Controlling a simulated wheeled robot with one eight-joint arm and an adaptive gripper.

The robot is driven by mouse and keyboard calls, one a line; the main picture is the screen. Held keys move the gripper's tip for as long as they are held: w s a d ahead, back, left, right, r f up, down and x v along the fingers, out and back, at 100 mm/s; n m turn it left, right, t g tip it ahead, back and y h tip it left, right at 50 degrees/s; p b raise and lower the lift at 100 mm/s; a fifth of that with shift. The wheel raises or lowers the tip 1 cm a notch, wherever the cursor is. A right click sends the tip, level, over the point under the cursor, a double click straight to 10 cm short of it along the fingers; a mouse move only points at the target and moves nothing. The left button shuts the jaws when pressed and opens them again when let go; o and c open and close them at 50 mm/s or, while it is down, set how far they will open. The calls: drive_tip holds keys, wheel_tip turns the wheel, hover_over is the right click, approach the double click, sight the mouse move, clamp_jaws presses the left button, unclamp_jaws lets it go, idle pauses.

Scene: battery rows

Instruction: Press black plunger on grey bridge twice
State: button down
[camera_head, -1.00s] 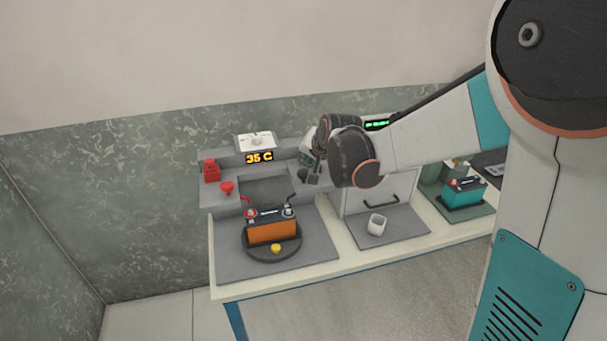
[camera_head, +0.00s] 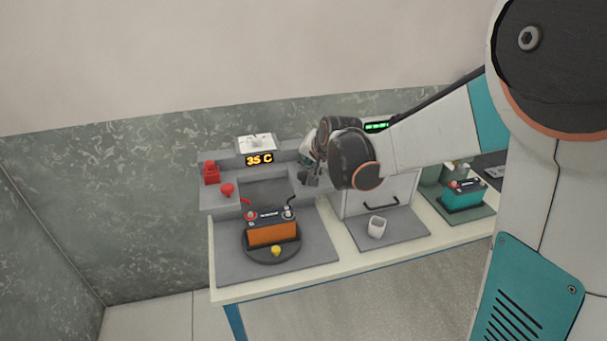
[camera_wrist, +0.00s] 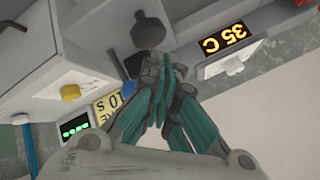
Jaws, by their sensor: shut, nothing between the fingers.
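The grey bridge (camera_head: 222,200) stands at the back left of the bench, behind the orange battery (camera_head: 272,232). My gripper (camera_head: 311,179) is at the bridge's right part, and its links hide much of that part in the head view. In the wrist view my gripper (camera_wrist: 155,62) is shut and empty, its fingertips together. A black rounded piece (camera_wrist: 148,31), which looks like the black plunger, shows just beyond the fingertips. The fingers overlap its edge in the picture; I cannot tell whether they touch it or how far it is pressed.
A red knob (camera_head: 227,190) and a red block (camera_head: 211,172) are on the bridge's left. A yellow sign (camera_wrist: 108,104) is near the fingers.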

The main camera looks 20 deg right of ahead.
drive_tip(key=shift+f+b, duration=0.3)
drive_tip(key=shift+f, duration=0.15)
drive_tip(key=shift+f+b, duration=0.75)
drive_tip(key=shift+f, duration=0.25)
idle(1.2)
drive_tip(key=shift+r, duration=0.2)
drive_tip(key=shift+r+p, duration=1.05)
drive_tip(key=shift+r, duration=0.2)
drive_tip(key=shift+r+p, duration=1.8)
drive_tip(key=shift+r, duration=0.7)
